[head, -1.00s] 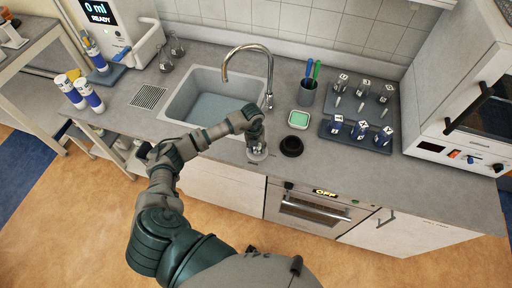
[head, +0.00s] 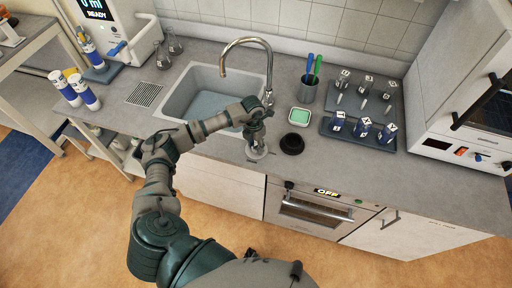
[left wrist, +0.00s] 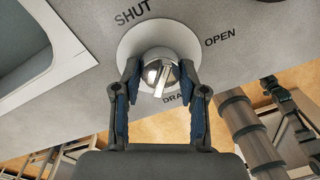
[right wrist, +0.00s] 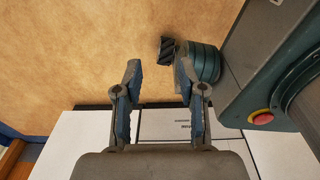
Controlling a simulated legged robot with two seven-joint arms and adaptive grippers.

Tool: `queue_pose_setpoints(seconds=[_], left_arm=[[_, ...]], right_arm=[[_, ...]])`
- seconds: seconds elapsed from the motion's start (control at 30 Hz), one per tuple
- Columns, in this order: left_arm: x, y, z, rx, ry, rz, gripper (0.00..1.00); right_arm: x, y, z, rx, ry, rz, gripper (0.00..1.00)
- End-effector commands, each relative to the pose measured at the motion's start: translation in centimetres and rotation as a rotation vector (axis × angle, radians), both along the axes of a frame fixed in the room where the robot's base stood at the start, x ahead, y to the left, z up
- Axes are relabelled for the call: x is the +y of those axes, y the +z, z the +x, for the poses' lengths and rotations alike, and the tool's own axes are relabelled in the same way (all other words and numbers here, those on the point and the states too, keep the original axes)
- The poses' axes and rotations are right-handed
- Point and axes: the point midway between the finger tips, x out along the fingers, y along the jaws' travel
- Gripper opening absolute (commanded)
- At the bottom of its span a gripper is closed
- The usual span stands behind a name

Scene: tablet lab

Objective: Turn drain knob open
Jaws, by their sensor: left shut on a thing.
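The drain knob (left wrist: 158,76) is a shiny metal dome with a pale bar across it, on a round white plate (left wrist: 185,40). SHUT is printed at the plate's upper left, OPEN at its right, and a partly hidden DRAIN label below. My left gripper (left wrist: 160,72) is shut on the knob, one finger on each side. In the head view my left gripper (head: 257,146) is at the counter's front edge, right of the sink, and mostly hides the knob. The bar slants slightly; which label it marks is unclear. My right gripper (right wrist: 159,68) is open and empty, away from the counter.
The sink (head: 205,95) with its tall faucet (head: 268,65) lies behind my left forearm. A black ring (head: 291,144), a green-topped dish (head: 299,116) and a pen cup (head: 308,92) stand right of the knob. An oven (head: 318,207) is below.

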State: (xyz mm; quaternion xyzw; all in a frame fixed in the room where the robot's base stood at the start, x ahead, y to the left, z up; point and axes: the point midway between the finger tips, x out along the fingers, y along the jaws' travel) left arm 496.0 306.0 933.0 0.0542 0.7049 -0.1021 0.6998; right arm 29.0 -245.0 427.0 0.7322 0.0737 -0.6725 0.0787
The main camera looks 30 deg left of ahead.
Motion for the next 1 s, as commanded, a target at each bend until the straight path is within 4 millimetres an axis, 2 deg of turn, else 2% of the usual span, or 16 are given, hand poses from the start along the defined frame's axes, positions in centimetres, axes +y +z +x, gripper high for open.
queue_pose_setpoints(seconds=[0.03,0.53,0.7,1.0], left_arm=[[0.1,-0.4,0.0,0.000,-0.041,0.002,0.07],[0.0,-0.3,0.2,0.000,-0.513,0.002,0.07],[0.0,-0.3,0.2,0.001,-0.658,0.001,0.07],[0.0,-0.2,0.2,0.001,-0.843,0.002,0.07]], right_arm=[[-0.1,-0.7,-0.1,0.001,0.000,-0.001,0.40],[-0.1,-3.8,-0.6,0.010,0.000,-0.001,0.40],[1.0,-3.5,2.7,-0.012,-0.005,0.007,0.40],[1.5,-2.8,5.7,-0.022,-0.009,0.009,0.40]])
